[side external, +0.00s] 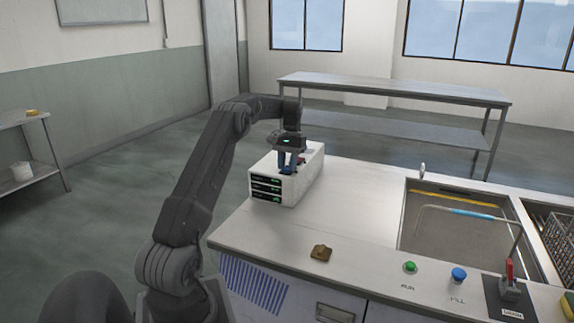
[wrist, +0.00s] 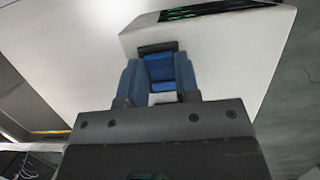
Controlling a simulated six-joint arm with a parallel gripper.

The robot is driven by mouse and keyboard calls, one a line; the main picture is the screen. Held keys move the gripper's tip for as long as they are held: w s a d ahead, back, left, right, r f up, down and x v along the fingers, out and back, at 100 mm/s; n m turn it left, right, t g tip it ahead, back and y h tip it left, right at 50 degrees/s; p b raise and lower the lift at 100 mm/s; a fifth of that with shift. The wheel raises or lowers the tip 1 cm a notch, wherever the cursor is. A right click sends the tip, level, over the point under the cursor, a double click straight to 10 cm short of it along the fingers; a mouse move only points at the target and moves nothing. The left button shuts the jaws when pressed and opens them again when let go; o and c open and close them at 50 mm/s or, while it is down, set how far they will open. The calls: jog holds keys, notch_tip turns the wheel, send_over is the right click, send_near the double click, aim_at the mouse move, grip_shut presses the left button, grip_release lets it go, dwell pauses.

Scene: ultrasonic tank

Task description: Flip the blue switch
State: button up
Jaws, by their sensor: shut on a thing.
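The blue switch (wrist: 160,69) is on the top face of a white box (side external: 312,172) with dark displays on its front. In the wrist view the white box (wrist: 220,55) fills much of the picture. My gripper (side external: 288,165) points down at the box top. In the wrist view my gripper (wrist: 158,82) has its blue fingers on either side of the switch, shut on it. In the side view the fingers mostly hide the switch, and I cannot tell which way it is flipped.
The box stands on a pale counter (side external: 300,234). A brown object (side external: 321,253), a green button (side external: 410,267), a blue knob (side external: 459,274) and a red-handled lever (side external: 509,272) are along the front. A sink tank (side external: 402,222) is to the right. The counter's middle is clear.

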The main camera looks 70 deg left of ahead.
jog(key=o, duration=0.9)
jog(key=shift+v, duration=3.8)
